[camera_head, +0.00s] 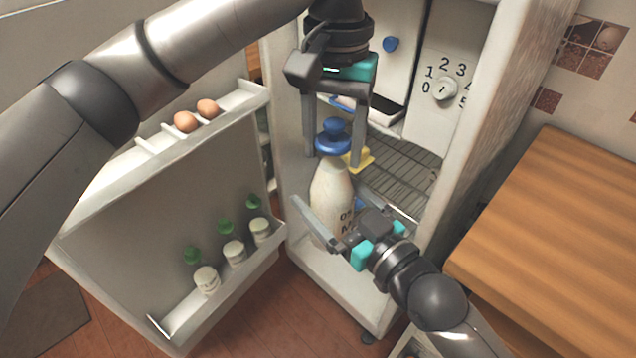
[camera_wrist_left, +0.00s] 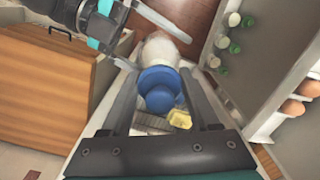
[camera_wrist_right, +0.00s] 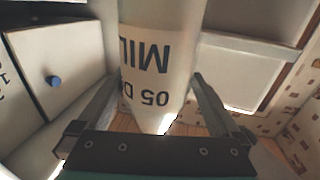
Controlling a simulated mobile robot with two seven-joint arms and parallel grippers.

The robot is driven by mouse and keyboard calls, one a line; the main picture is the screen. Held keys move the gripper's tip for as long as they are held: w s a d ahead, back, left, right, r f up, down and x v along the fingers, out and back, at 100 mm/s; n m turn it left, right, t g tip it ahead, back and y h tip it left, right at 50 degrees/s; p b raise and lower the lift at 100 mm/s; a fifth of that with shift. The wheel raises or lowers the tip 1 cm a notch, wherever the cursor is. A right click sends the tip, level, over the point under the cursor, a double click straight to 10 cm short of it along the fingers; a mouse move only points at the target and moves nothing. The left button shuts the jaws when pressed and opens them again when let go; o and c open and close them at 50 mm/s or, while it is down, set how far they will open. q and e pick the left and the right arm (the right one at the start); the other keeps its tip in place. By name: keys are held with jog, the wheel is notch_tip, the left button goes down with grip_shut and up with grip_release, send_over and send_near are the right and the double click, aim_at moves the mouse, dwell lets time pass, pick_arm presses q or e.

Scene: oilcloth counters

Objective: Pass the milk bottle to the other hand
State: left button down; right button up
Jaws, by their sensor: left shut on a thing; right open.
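The milk bottle (camera_head: 331,190) is white with dark lettering and a blue cap (camera_head: 333,137), and hangs roughly upright in front of the open fridge. My left gripper (camera_head: 335,160) points down from above, shut on the bottle at its cap end; the cap shows between its fingers in the left wrist view (camera_wrist_left: 158,88). My right gripper (camera_head: 345,222) is open at the lower part of the bottle, one finger on its left side. In the right wrist view the bottle (camera_wrist_right: 157,65) stands between the two spread fingers; I cannot tell whether they touch it.
The fridge door (camera_head: 165,225) stands open at left, with eggs (camera_head: 186,122) on its upper shelf and several green-capped jars (camera_head: 234,250) below. A yellow item (camera_head: 358,158) lies on the fridge's wire shelf (camera_head: 400,180). A wooden counter (camera_head: 560,220) is at right.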

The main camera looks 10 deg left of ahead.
aim_at(315, 183)
pick_arm(q)
jog(key=shift+r, duration=0.1)
pick_arm(e)
jog(key=shift+x, duration=1.5)
pick_arm(q)
jog(key=shift+w+d, duration=0.1)
pick_arm(e)
jog(key=shift+s+a+r, duration=0.1)
jog(key=shift+s+a, duration=0.05)
grip_shut()
pick_arm(q)
jog(key=shift+c, duration=2.3)
grip_release()
pick_arm(e)
jog(key=shift+r, duration=0.2)
pick_arm(q)
jog(key=o, duration=0.4)
pick_arm(e)
jog(key=shift+f, duration=0.1)
